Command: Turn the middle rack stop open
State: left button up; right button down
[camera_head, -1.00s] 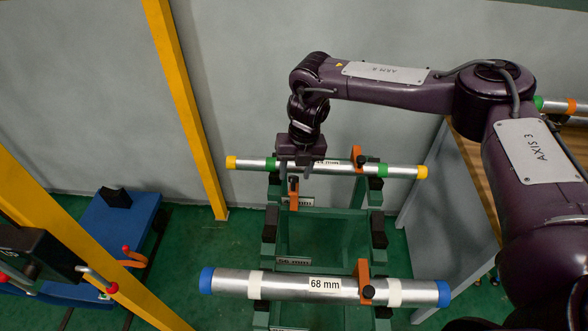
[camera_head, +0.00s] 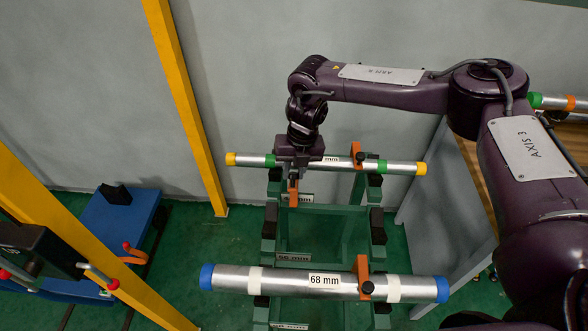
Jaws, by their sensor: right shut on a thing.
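The green rack (camera_head: 270,222) stands on the floor in the middle of the view. Its middle rack stop (camera_head: 293,196) is an orange piece with a dark knob, near the left post in the row without a pipe. My right gripper (camera_head: 293,179) reaches down over the far pipe and is shut on this stop. The fingertips are partly hidden by the hand. Two other orange stops stand upright, one at the far pipe (camera_head: 357,155) and one at the near pipe (camera_head: 362,276). My left gripper is not in view.
The far pipe (camera_head: 400,168) has yellow ends and green bands. The near pipe (camera_head: 320,284), labelled 68 mm, has blue ends. A yellow post (camera_head: 187,110) and a blue stand (camera_head: 118,225) are at left. A grey wall is close behind.

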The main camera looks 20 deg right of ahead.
jog(key=shift+w+d+b, duration=0.2)
jog(key=shift+w+b, duration=0.15)
jog(key=shift+w, duration=0.05)
jog(key=shift+w+d+b, duration=0.2)
jog(key=shift+w+b, duration=0.2)
jog(key=shift+w, duration=0.15)
jog(key=shift+w+d+f+b, duration=0.4)
jog(key=shift+w+d+b, duration=0.1)
jog(key=shift+w+b, duration=0.7)
jog(key=shift+w+d+f+b, duration=0.45)
jog(key=shift+w+d+b, duration=0.1)
jog(key=shift+w+b, duration=0.6)
jog(key=shift+w+d+f+b, duration=0.4)
jog(key=shift+w+d+b, duration=0.1)
jog(key=shift+w+b, duration=0.65)
jog(key=c, duration=1.2)
grip_release()
jog(key=shift+w+f, duration=0.1)
jog(key=shift+r, duration=0.55)
jog(key=r, duration=0.3)
jog(key=d+r, duration=0.1)
jog(key=r, duration=0.2)
jog(key=shift+d+r, duration=0.15)
jog(key=shift+r, duration=0.15)
